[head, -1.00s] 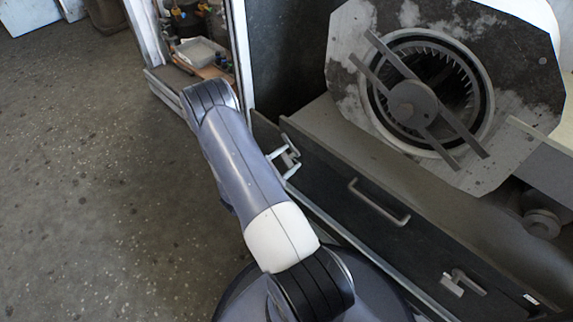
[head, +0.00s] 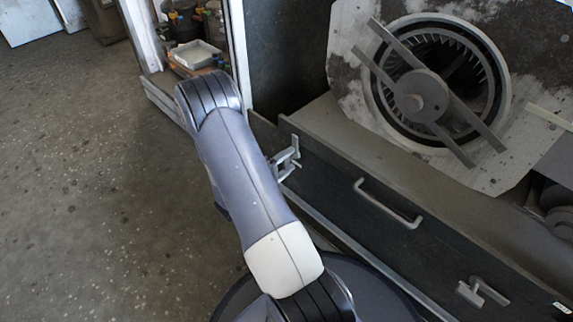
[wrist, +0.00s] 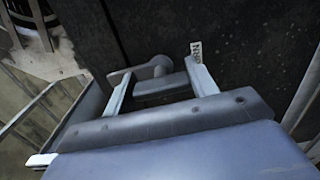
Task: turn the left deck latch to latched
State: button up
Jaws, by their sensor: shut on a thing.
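The left deck latch (head: 287,157) is a small grey metal latch at the left end of the dark front panel. In the wrist view its round pivot (wrist: 160,66) stands out from the dark panel, with a lever reaching left. My gripper (wrist: 161,84) is at this latch, its two pale fingers on either side and the lever by the left finger. It is shut on the latch. A dark block lies between the fingers; what it belongs to is unclear. In the head view my arm hides most of the gripper. The latch's exact angle is hard to read.
A bar handle (head: 388,203) is mid-panel, and a second latch (head: 482,291) is at lower right. The blower wheel (head: 435,90) with crossbars stands behind. Open floor (head: 90,180) lies left; a shelf with a tray (head: 195,54) is beyond.

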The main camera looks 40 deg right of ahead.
jog(key=shift+m, duration=0.4)
jog(key=o, duration=1.4)
jog(key=shift+a, duration=0.1)
jog(key=shift+s+a+p, duration=0.15)
jog(key=shift+a+p, duration=0.35)
jog(key=shift+a, duration=1.25)
jog(key=shift+s+a+p, duration=0.15)
jog(key=shift+a+p, duration=0.3)
jog(key=shift+a, duration=1.35)
jog(key=shift+s+a+p, duration=0.15)
jog(key=shift+a+p, duration=0.35)
jog(key=shift+a, duration=1.25)
